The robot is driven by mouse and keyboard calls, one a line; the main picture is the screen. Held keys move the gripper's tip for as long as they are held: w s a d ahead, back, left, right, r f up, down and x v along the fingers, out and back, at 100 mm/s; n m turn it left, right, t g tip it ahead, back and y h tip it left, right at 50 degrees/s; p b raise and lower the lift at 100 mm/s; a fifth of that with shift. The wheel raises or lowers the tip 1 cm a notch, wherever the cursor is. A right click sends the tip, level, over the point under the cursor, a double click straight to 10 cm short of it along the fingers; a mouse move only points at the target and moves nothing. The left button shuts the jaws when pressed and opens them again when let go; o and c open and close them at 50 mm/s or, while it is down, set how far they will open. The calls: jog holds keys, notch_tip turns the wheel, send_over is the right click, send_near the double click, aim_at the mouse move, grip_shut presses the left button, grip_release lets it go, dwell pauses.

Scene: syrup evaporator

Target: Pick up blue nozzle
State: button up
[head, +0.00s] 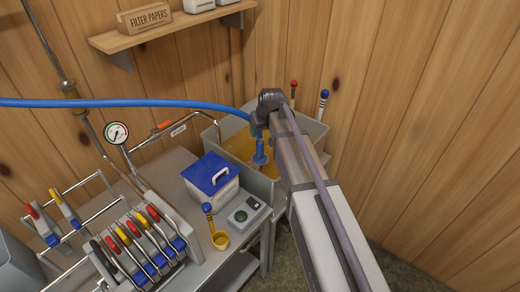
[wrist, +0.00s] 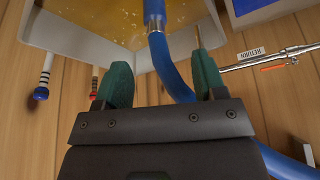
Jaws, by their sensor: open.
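The blue nozzle (head: 260,152) hangs from the end of the blue hose over the amber liquid in the grey tank (head: 308,128). In the wrist view, the blue nozzle (wrist: 154,10) is at the top edge, only partly in view, with a metal collar below it. My gripper (wrist: 160,62) is open, its two green fingers apart and nothing held. The blue hose (wrist: 173,72) passes across the space between the fingers and behind the right one. In the head view, my gripper (head: 260,124) is just above the nozzle; its fingers are hard to make out.
The blue hose (head: 130,103) crosses from the left. Levers (head: 140,245) are at left. Two rods (head: 322,103) stand behind the tank near the wooden wall.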

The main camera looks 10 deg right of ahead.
aim_at(261, 139)
jog(key=b+x, duration=0.4)
jog(key=x, duration=0.2)
jog(key=shift+s+b, duration=0.1)
jog(key=shift+b, duration=0.3)
jog(key=b+x, duration=0.5)
jog(key=shift+s+d+f, duration=0.1)
jog(key=shift+d+f, duration=0.15)
jog(key=shift+d, duration=0.05)
jog(key=shift+r, duration=0.3)
jog(key=shift+c, duration=0.3)
grip_shut()
